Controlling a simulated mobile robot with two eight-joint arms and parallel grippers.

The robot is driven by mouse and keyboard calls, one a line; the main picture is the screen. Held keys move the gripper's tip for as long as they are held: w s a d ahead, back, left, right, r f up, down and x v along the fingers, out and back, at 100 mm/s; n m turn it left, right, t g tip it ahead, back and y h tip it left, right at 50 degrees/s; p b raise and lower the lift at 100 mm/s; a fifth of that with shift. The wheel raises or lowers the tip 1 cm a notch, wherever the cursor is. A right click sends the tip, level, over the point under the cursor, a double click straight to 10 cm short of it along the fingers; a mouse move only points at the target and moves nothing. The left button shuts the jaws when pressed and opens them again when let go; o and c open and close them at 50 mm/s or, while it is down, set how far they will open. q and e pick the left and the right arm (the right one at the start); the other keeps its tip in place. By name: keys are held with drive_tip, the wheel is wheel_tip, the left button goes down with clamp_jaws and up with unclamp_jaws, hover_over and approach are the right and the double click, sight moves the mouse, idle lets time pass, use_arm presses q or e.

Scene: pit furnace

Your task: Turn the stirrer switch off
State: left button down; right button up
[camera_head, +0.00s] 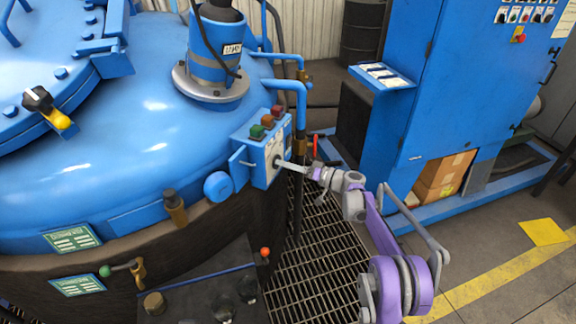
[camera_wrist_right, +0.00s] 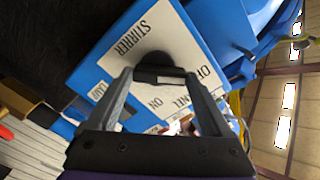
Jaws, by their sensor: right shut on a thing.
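The stirrer switch box (camera_head: 262,150) is a blue box with a white label plate, fixed to the side of the blue furnace vessel (camera_head: 130,120). In the right wrist view its plate (camera_wrist_right: 126,58) reads STIRRER, with OFF and ON marks, upside down. The black switch knob (camera_wrist_right: 155,62) sits in the plate between my right gripper's fingers. My right gripper (camera_head: 279,163) reaches the box front from the right, and its fingers are shut on the knob. In the head view the knob is hidden by the fingers. My left gripper is not in view.
Green and red buttons (camera_head: 266,120) sit on top of the box. Blue pipes (camera_head: 300,95) run just behind it. A blue control cabinet (camera_head: 440,90) stands to the right. Metal floor grating (camera_head: 315,265) lies below. A motor (camera_head: 215,50) stands on the vessel.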

idle(0.4)
drive_tip(key=o, duration=1.2)
drive_tip(key=shift+c, duration=0.2)
drive_tip(key=shift+d, duration=0.1)
drive_tip(key=v, duration=1)
drive_tip(key=shift+s+d, duration=0.25)
drive_tip(key=shift+d, duration=0.1)
